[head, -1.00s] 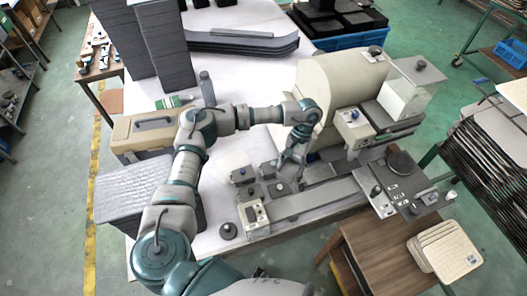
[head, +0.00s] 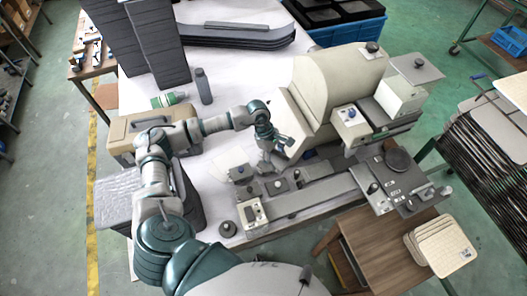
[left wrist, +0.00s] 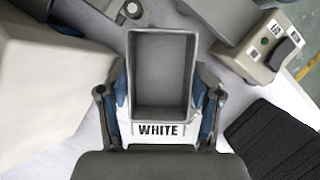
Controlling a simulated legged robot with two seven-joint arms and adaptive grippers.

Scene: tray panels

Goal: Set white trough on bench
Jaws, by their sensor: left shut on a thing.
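My left gripper (head: 273,152) is over the bench (head: 240,65), close to the left side of the large beige machine. In the left wrist view, the left gripper (left wrist: 160,102) is shut on the white trough (left wrist: 160,70), one finger on each side. The trough is an open grey box, empty inside, with a label reading WHITE on its near end. In the head view the trough is mostly hidden or too small to make out, so I cannot tell whether it touches the bench. My right gripper is out of view.
The beige machine (head: 335,85) and its grey rail (head: 310,190) crowd the right side. A tan case (head: 125,135), grey bottle (head: 204,87) and tall dark panel stacks (head: 160,45) stand at the left and back. The white bench top behind my arm has free room.

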